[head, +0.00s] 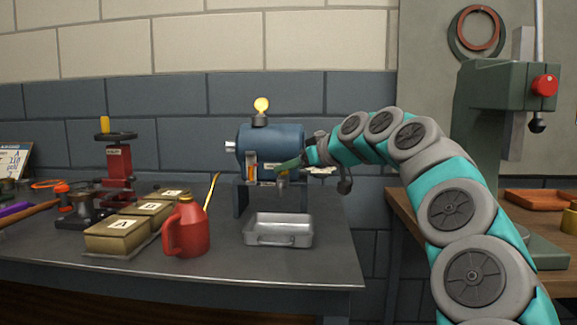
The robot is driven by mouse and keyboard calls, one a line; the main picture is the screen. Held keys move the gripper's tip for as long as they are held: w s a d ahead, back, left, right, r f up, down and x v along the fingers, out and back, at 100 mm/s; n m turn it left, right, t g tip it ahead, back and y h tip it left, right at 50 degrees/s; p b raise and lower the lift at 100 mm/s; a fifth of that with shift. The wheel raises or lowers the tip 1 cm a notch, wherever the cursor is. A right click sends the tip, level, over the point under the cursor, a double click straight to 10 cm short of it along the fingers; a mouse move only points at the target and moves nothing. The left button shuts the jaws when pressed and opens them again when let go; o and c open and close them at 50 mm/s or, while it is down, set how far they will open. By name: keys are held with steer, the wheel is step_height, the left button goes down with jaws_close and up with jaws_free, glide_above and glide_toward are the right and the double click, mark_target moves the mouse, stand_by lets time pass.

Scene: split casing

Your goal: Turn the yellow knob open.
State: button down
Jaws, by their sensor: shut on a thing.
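A blue cylindrical casing (275,142) stands on dark legs on the grey bench. A second yellow, ball-shaped part (262,104) sits on a dark neck on top of the casing, apart from my gripper.
A metal tray (278,239) stands on the bench below the spout. A red can (186,230) with a long yellow spout is left of it. Lettered boxes (117,237) and a red press (118,175) are further left. A green drill press (490,125) stands at the right.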

steer(key=shift+w+d+n+g+y, duration=0.15)
steer(key=shift+n+g+y, duration=0.15)
steer(key=shift+n+g, duration=0.15)
steer(key=shift+w+d+n+g+y, duration=0.1)
steer(key=shift+n+g+y, duration=0.2)
steer(key=shift+n+g, duration=0.15)
steer(key=shift+a+f+n+g+y, duration=0.1)
steer(key=shift+n+g+y, duration=0.3)
steer(key=shift+n+g, duration=0.3)
steer(key=c, duration=0.5)
jaws_free()
steer(key=v, duration=0.7)
steer(key=shift+d, duration=0.35)
steer(key=shift+s, duration=0.1)
